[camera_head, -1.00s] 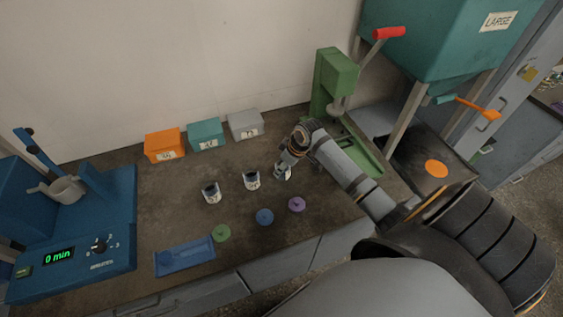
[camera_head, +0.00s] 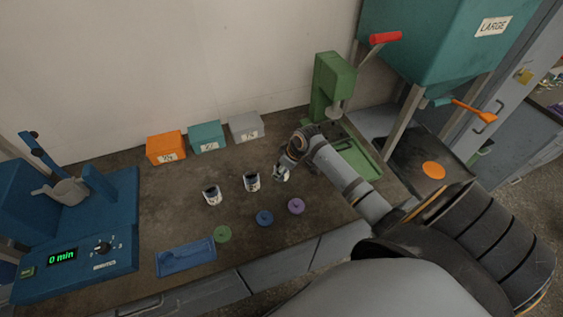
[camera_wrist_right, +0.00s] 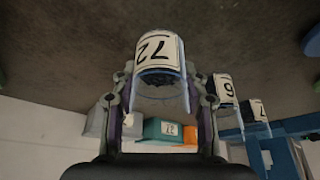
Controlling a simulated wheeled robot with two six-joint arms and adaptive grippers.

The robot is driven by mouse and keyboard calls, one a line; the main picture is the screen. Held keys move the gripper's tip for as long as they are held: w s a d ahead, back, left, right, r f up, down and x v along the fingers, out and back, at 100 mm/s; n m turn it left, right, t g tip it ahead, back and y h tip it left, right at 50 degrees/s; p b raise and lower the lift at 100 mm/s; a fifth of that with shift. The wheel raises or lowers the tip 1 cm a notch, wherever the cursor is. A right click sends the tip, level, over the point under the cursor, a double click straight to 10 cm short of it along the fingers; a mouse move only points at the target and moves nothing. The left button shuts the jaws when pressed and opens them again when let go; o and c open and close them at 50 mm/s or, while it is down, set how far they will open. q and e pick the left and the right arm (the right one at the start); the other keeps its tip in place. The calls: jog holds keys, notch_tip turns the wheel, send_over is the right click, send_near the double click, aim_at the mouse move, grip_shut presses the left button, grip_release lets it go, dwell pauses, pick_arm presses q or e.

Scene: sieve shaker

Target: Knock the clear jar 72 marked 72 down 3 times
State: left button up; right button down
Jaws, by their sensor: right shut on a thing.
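The clear jar marked 72 (camera_wrist_right: 158,52) is between the fingers of my right gripper (camera_wrist_right: 160,95) in the wrist view, its white label upside down in the picture. My right gripper is shut on it. In the head view the jar (camera_head: 282,174) is mostly hidden by the gripper, at the right end of the row of jars. I cannot tell whether its base touches the bench. My left gripper is not in view.
Two other labelled jars (camera_head: 251,181) (camera_head: 212,195) stand to the left. Green (camera_head: 223,233), blue (camera_head: 264,218) and purple (camera_head: 296,206) lids lie in front. A green press (camera_head: 335,82) stands behind right. A blue shaker (camera_head: 105,215) is at left.

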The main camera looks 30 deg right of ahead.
jog(key=shift+s+f, duration=0.35)
jog(key=shift+f, duration=0.15)
jog(key=c, duration=1.1)
grip_release()
jog(key=shift+c, duration=0.2)
jog(key=o, duration=0.5)
jog(key=shift+w+d, duration=0.15)
jog(key=shift+w, duration=0.2)
jog(key=shift+r, duration=0.1)
jog(key=shift+s+r, duration=0.1)
jog(key=shift+v, duration=5.85)
